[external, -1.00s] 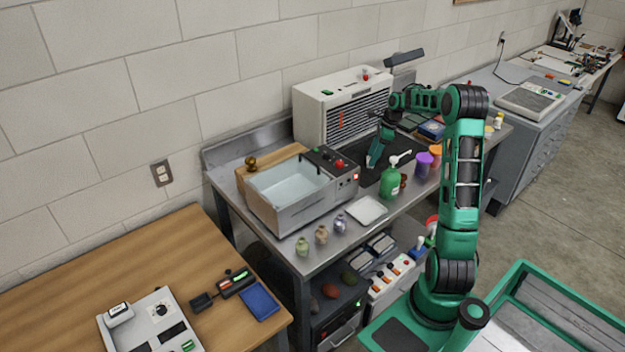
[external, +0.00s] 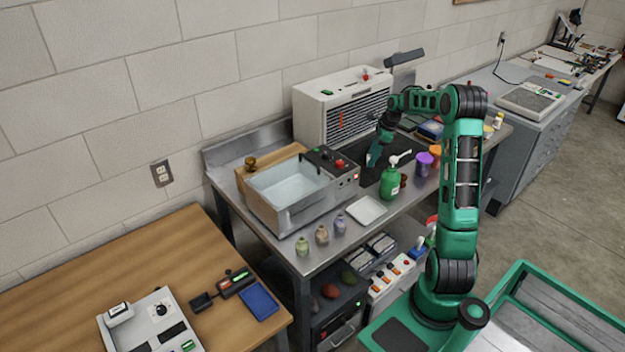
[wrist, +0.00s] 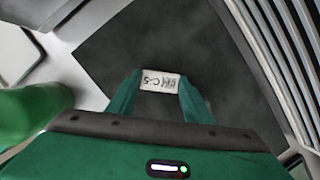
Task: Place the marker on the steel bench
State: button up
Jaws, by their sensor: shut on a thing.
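The marker (wrist: 160,80) is a small white tag with dark lettering that reads like "C-5". It sits between the two green fingertips of my gripper (wrist: 158,88) in the wrist view, and the gripper is shut on it. In the external view my gripper (external: 371,160) points down over the dark mat on the steel bench (external: 283,241). The marker is too small or hidden to make out there. I cannot tell whether it touches the mat.
A green pump bottle (external: 391,184) stands close to my gripper. A vented white cabinet (external: 325,110) is behind it and a water bath (external: 285,190) to the left. Small jars (external: 322,235) and a white tray (external: 367,210) line the front. The dark mat (wrist: 225,75) around the marker is clear.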

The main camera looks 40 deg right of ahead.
aim_at(368, 158)
notch_tip(368, 158, up, 4)
jog(key=shift+f, duration=0.15)
jog(key=s+a+r, duration=0.2)
jog(key=a+r, duration=0.5)
jog(key=a, duration=0.5)
jog(key=s+d+n+g+y, duration=0.1)
jog(key=s+d+n, duration=0.3)
jog(key=d, duration=0.6)
jog(key=s+d+n+g, duration=0.1)
jog(key=s+d+n, duration=0.3)
jog(key=d, duration=0.6)
jog(key=s+d+r+n+g+h, duration=0.1)
jog(key=s+d+r+n+g, duration=0.1)
jog(key=s+d+n, duration=0.9)
jog(key=s+d+g, duration=0.1)
jog(key=d, duration=0.4)
jog(key=shift+s+d, duration=0.15)
jog(key=shift+s, duration=0.15)
